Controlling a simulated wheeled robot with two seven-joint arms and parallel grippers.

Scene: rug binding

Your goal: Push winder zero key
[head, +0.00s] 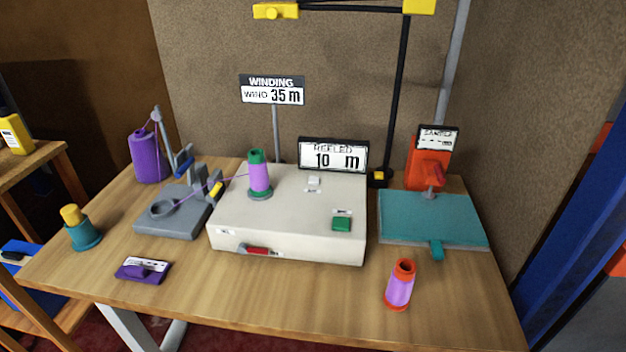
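The winder is a cream box (235,227) in the middle of the table. A small white key (314,180) sits on its top toward the back, with a label too small to read. A green key (341,224) sits nearer the front right, also with a small label. A spool with purple thread (259,174) stands upright on the box's left part. A display (333,156) behind reads "REELED 10 m". A red-handled switch (258,250) is on the front face. Neither of my grippers is in view.
A sign (273,90) reads "WIND 35 m". A grey thread stand (172,222) and purple cone (149,156) are left. A teal plate (435,217) with an orange device (428,168) is right. An orange-ended purple spool (400,286) stands front right. The front middle is clear.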

